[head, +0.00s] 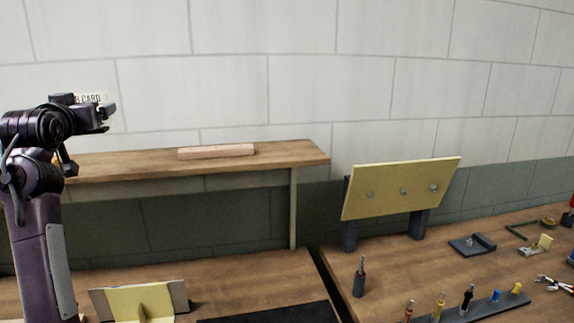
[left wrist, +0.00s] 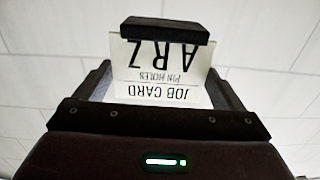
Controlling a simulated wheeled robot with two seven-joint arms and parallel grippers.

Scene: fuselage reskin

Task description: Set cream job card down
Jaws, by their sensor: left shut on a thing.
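The cream job card (left wrist: 162,78) is held in my left gripper, and its printed text reads upside down in the left wrist view. In the head view only a small part of the card (head: 96,98) shows, behind the gripper. My left gripper (head: 105,112) is raised at the far left, in front of the wall and above the left end of the wooden shelf (head: 120,166). In the left wrist view, the left gripper (left wrist: 165,30) is shut on the card, with a dark finger across it. My right gripper is not in view.
A wooden strip (head: 216,151) lies on the shelf. Below are a yellow bracket-like piece (head: 140,303) and a dark mat (head: 270,314). At right stand a cream panel (head: 400,188) on dark posts and a tool rack (head: 480,308). The shelf's right end is clear.

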